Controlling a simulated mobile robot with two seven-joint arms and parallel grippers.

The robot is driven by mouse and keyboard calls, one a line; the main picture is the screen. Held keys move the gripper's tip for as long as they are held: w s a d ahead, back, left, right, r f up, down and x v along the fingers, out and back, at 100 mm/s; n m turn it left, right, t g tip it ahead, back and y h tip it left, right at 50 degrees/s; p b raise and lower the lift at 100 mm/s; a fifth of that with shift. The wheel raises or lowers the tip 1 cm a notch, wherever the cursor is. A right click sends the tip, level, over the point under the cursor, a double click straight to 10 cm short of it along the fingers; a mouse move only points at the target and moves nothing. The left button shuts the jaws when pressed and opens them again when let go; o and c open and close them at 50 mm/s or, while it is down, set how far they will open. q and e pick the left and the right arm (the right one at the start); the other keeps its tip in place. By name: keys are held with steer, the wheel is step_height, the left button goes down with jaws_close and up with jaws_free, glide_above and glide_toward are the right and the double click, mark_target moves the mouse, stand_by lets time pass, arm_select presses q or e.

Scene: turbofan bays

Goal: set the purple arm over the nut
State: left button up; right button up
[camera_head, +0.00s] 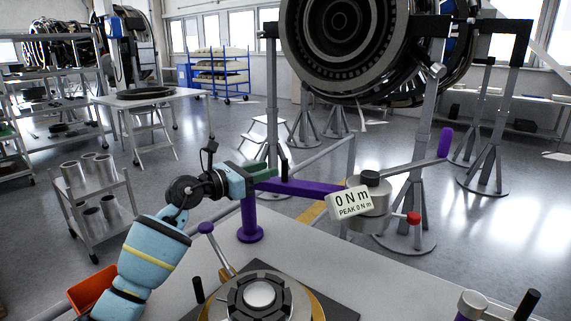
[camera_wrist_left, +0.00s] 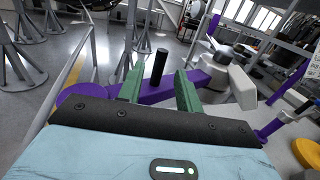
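The purple arm (camera_head: 310,188) reaches level from a purple post (camera_head: 250,222) to a grey torque head (camera_head: 372,196), whose white display (camera_head: 349,202) reads 0 N m. A black upright peg (camera_head: 284,167) stands on the arm. My left gripper (camera_head: 274,165) is open at this peg. In the left wrist view, the peg (camera_wrist_left: 158,68) stands between the two green fingers (camera_wrist_left: 158,90), with gaps on both sides. What looks like the nut, a dark ring around a pale disc (camera_head: 260,293), sits on the table fixture, nearer than the arm. My right gripper is not in view.
A purple-knobbed lever (camera_head: 206,228) stands beside the fixture. A long grey handle with a purple grip (camera_head: 445,142) and a red knob (camera_head: 413,218) project from the torque head. An orange bin (camera_head: 92,287) is at the left. The turbofan (camera_head: 375,45) hangs behind on stands.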

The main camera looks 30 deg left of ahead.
mark_target(285, 181)
arm_select(q)
steer(key=x, duration=0.7)
steer(key=shift+s, duration=0.1)
jaws_close()
